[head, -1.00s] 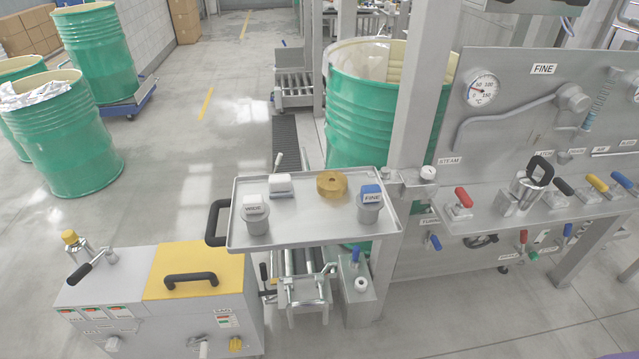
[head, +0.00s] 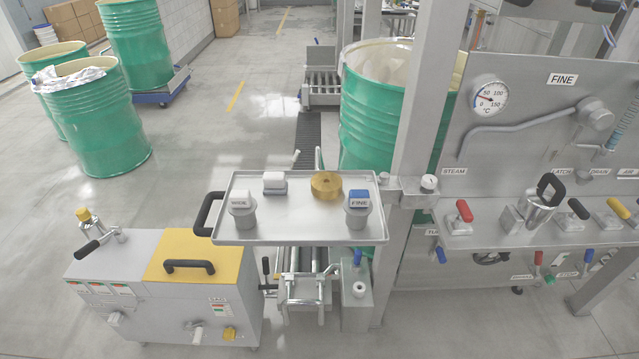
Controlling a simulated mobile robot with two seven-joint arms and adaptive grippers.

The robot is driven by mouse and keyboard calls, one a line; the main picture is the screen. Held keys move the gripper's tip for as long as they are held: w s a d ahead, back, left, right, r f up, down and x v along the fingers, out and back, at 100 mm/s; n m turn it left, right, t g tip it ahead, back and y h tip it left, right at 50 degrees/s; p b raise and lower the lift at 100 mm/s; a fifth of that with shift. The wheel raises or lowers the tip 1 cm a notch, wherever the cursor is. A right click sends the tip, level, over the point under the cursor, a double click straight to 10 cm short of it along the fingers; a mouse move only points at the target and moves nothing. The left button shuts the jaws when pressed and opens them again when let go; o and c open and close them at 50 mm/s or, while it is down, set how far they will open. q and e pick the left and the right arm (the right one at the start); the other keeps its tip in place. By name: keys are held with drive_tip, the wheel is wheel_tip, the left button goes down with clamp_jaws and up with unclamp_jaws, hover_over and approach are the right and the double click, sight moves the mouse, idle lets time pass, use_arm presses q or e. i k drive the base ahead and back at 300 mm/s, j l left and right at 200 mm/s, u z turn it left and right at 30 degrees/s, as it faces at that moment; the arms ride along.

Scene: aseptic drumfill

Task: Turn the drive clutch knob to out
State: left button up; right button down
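No knob in the head view carries a label that I can read as drive clutch, so I cannot tell which one it is. The grey cart (head: 180,305) at lower left has several small controls low on its front: a white knob (head: 115,320), a pale knob (head: 197,329) and a yellow knob (head: 229,334). A grey box (head: 357,310) under the tray has a blue-topped lever (head: 357,258) and a white round knob (head: 359,289). Neither of my grippers is in view.
A steel tray (head: 290,236) holds WIDE and FINE pieces, a white block and a brass disc. The valve panel (head: 530,120) with coloured levers stands right. Green drums (head: 100,125) stand left and behind the tray. The floor between is clear.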

sight(229, 335)
drive_tip(key=u, duration=1.2)
